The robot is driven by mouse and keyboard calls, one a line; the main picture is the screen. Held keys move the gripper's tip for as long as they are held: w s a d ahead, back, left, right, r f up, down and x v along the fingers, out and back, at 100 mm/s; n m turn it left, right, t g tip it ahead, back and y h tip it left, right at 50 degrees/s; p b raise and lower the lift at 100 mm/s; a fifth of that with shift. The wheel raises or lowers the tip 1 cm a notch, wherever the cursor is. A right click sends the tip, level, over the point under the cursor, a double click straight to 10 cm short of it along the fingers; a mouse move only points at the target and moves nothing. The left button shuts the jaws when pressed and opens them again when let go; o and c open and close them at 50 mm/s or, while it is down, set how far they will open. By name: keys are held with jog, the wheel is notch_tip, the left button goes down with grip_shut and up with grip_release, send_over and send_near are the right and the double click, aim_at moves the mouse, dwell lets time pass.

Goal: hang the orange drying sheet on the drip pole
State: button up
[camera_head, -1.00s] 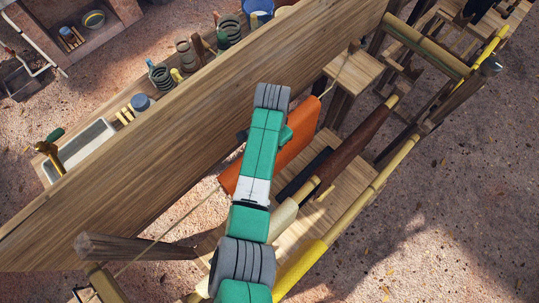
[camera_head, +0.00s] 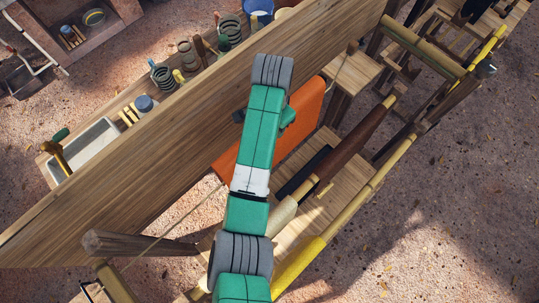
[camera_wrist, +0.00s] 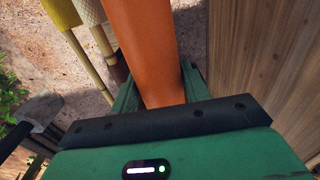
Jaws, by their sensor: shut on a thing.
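The orange drying sheet (camera_head: 311,103) hangs beside the long wooden board, partly hidden behind my arm in the head view. In the wrist view the sheet (camera_wrist: 145,45) runs from the top edge down between the green fingers of my gripper (camera_wrist: 158,90). My gripper is shut on it. The sheet's lower end is not clearly visible. Several poles lie right of the sheet: a dark brown one (camera_head: 352,138), a cream one (camera_head: 281,213) and a yellow one (camera_head: 298,266). I cannot tell which pole is the drip pole.
The long wooden board (camera_head: 130,165) stands close to the sheet's left, and fills the right of the wrist view (camera_wrist: 265,60). A thin line runs to a wooden post (camera_head: 130,244). Beyond the board are a pale tray (camera_head: 112,124) and several coils. Open ground (camera_head: 450,220) lies at right.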

jog(key=r, duration=1)
jog(key=shift+w, duration=0.2)
jog(key=shift+s+r, duration=0.15)
jog(key=shift+r, duration=3)
